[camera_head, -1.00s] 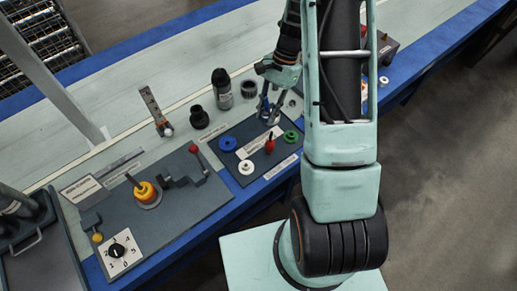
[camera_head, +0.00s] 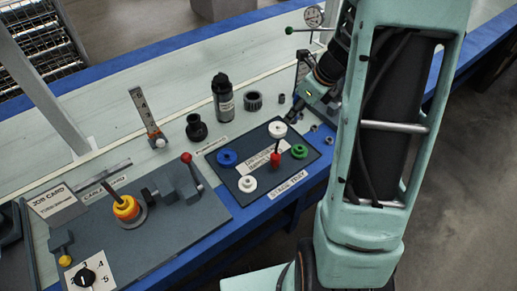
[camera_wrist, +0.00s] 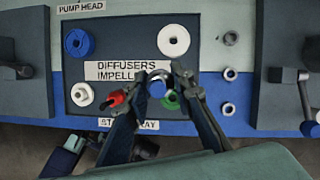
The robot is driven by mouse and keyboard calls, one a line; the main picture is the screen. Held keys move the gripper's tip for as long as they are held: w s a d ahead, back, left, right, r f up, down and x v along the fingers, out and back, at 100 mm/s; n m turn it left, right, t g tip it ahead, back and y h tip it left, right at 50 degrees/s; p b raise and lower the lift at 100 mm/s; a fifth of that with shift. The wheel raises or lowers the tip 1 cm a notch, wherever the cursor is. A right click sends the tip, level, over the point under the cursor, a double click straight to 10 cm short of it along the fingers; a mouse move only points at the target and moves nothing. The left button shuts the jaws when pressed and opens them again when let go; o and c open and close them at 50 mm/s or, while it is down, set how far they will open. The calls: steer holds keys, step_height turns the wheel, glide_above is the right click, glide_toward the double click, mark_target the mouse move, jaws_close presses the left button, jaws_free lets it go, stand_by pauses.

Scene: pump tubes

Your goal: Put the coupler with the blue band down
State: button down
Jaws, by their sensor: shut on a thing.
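The coupler with the blue band (camera_wrist: 157,86) is a small pale metal ring with blue on it, held between the two fingertips of my gripper (camera_wrist: 157,80) in the wrist view. It is above the grey staging tray, over the label's lower right and close to the green part (camera_wrist: 173,101). The height above the tray is hard to tell. In the head view my gripper (camera_head: 292,116) is at the tray's far right corner, and I cannot make out the coupler there.
The tray (camera_head: 229,170) holds a blue disc (camera_head: 228,158), white discs (camera_head: 247,184) and (camera_head: 277,128), a red-topped part (camera_head: 275,159) and a green ring (camera_head: 299,152). Small metal rings (camera_wrist: 229,108) lie right of the tray.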

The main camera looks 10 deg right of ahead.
steer(key=b, duration=0.1)
glide_toward(251, 143)
steer(key=d+r, duration=0.3)
steer(key=r, duration=0.1)
steer(key=a+f, duration=0.1)
steer(key=a+f+b, duration=0.1)
steer(key=f, duration=0.1)
steer(key=w+a+f, duration=0.1)
steer(key=shift+w+f, duration=0.15)
steer(key=shift+s+a+b+x, duration=0.1)
steer(key=shift+s+b+x, duration=0.1)
steer(key=shift+b+x, duration=0.45)
steer(key=shift+s+a+b+x, duration=0.1)
steer(key=shift+s+b+x, duration=0.1)
steer(key=shift+x, duration=0.85)
steer(key=shift+s+a+b+x, duration=0.15)
steer(key=shift+b+x, duration=0.3)
steer(key=shift+x, duration=0.45)
steer(key=shift+d+f, duration=0.15)
steer(key=shift+f, duration=0.15)
steer(key=c, duration=1.7)
jaws_free()
